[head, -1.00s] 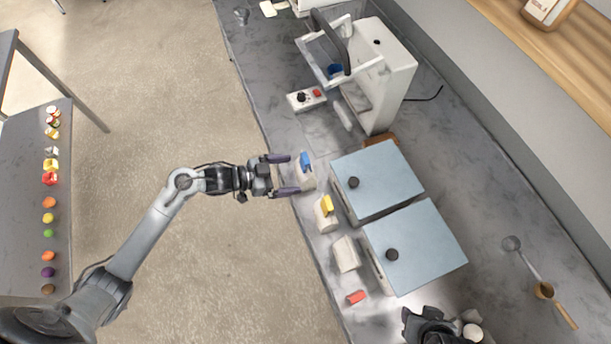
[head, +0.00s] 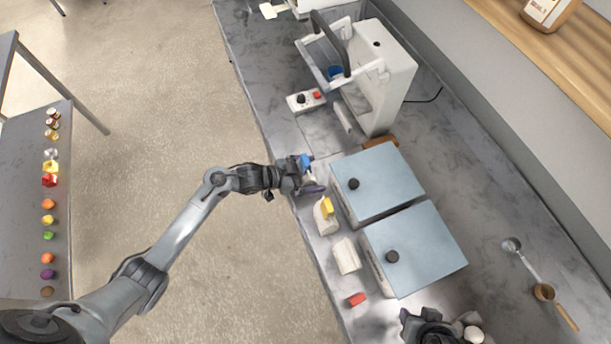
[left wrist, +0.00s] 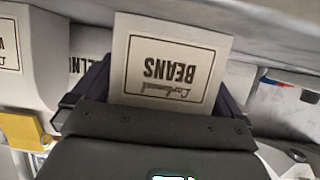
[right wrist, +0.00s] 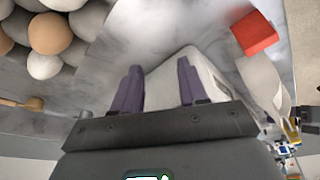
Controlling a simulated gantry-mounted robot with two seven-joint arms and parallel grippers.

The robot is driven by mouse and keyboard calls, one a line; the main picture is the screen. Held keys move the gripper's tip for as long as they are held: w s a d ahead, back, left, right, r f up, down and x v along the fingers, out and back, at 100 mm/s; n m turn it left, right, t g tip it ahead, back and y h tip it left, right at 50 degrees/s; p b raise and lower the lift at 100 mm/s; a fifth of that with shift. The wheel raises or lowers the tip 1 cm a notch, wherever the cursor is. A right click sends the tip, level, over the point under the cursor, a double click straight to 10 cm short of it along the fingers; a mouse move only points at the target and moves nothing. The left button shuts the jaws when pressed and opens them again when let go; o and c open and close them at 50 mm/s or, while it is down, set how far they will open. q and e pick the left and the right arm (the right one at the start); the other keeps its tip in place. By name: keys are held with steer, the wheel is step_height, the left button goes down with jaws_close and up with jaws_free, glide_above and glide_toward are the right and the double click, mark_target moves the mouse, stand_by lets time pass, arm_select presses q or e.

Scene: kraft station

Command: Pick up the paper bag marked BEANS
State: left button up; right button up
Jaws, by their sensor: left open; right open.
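The white paper bag marked BEANS (left wrist: 170,65) shows in the left wrist view with its label upside down, between the fingers of my left gripper (left wrist: 160,97). My right gripper (right wrist: 158,85) is open and empty over the counter, at the bottom of the head view (head: 432,326).
A red block (head: 356,299) lies nearby. Two blue-topped boxes (head: 377,181) are close on the right. Eggs (right wrist: 48,33) lie near my right gripper.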

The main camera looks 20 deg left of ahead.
arm_select(q)
steer(key=c, duration=0.8)
steer(key=shift+c, duration=1.3)
steer(key=shift+r, duration=0.15)
